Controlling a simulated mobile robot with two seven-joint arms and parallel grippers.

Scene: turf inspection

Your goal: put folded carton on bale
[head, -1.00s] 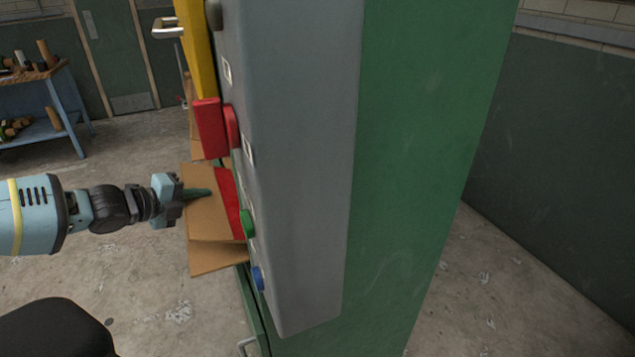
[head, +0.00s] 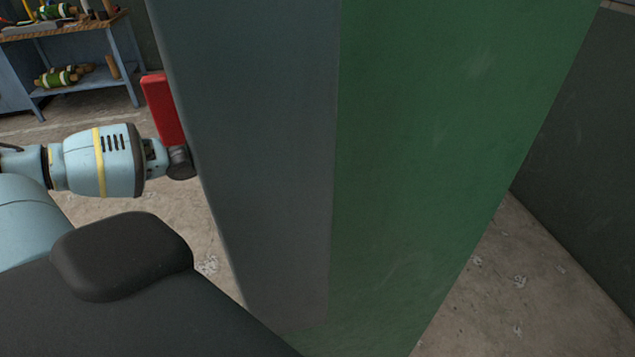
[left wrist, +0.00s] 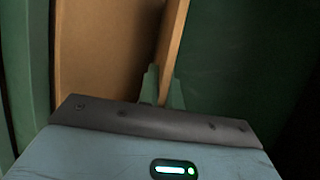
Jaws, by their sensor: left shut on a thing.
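The folded carton (left wrist: 172,45) shows in the left wrist view as a brown cardboard panel seen nearly edge-on. My left gripper (left wrist: 162,88) is shut on its near edge. A wider brown cardboard face (left wrist: 105,50) fills the space to its left; I cannot tell whether it is part of the same carton or of the bale. In the head view my left arm goes behind the machine's grey side, so the gripper and carton are hidden there. My right gripper is in no view.
A tall machine with a grey front panel (head: 255,160) and green side (head: 430,150) stands very close and blocks the middle. A red part (head: 163,110) juts from its left edge. A blue workbench (head: 75,75) with tools stands at back left. Floor (head: 500,290) is open at right.

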